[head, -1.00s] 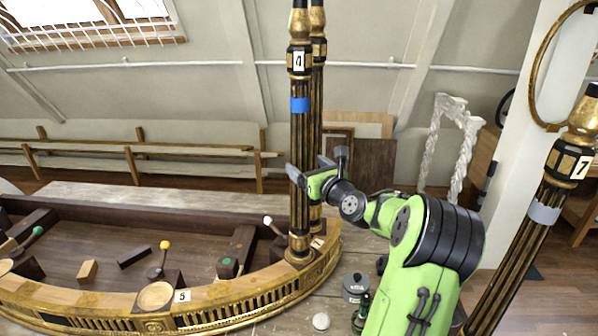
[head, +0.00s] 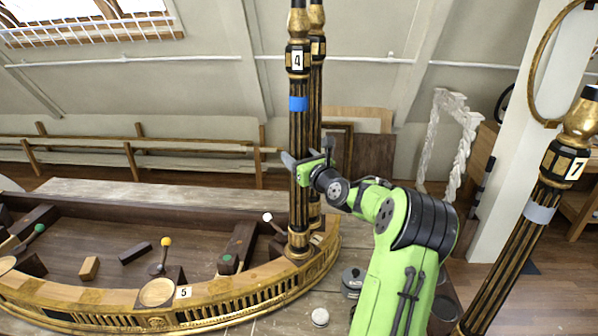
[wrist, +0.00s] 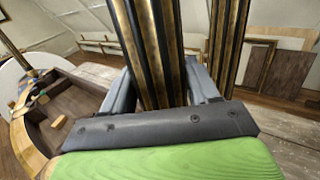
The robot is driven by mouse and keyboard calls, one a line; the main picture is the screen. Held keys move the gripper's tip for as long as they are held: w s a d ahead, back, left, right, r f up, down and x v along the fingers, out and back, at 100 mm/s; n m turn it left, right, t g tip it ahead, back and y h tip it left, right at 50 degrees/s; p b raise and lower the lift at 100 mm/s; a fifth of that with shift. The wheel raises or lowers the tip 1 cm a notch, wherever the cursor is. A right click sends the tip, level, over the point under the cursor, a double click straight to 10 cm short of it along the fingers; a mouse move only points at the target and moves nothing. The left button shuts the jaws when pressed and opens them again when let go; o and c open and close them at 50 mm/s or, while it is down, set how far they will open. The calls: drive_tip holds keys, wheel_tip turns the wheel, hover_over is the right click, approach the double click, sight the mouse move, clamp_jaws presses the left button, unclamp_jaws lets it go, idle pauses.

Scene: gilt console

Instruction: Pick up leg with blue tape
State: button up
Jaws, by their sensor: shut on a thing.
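The leg with blue tape (head: 299,125) is a black and gilt fluted post with a number 4 label near its top. It stands upright at the right end of the curved gilt console frame (head: 215,312). My gripper (head: 301,160) is shut on its shaft, below the blue tape. In the wrist view the leg (wrist: 155,50) runs up between the two grey fingers (wrist: 160,88). A second similar leg (head: 316,120) stands close behind it, outside the fingers. I cannot tell whether the leg's foot is lifted off the frame.
A leg with grey tape and number 7 (head: 535,218) leans at the right. A dark jar (head: 352,280) and a white ball (head: 320,317) lie near the frame. Loose blocks and colored-knob tools lie inside the frame. Open air lies above the frame's left side.

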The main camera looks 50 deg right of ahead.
sight(302, 104)
wheel_tip(302, 104, up, 10)
drive_tip(key=shift+r+p, duration=0.1)
drive_tip(key=shift+p, duration=0.25)
drive_tip(key=shift+r, duration=0.15)
drive_tip(key=shift+r+p, duration=0.35)
drive_tip(key=shift+r, duration=2.05)
drive_tip(key=shift+a, duration=0.1)
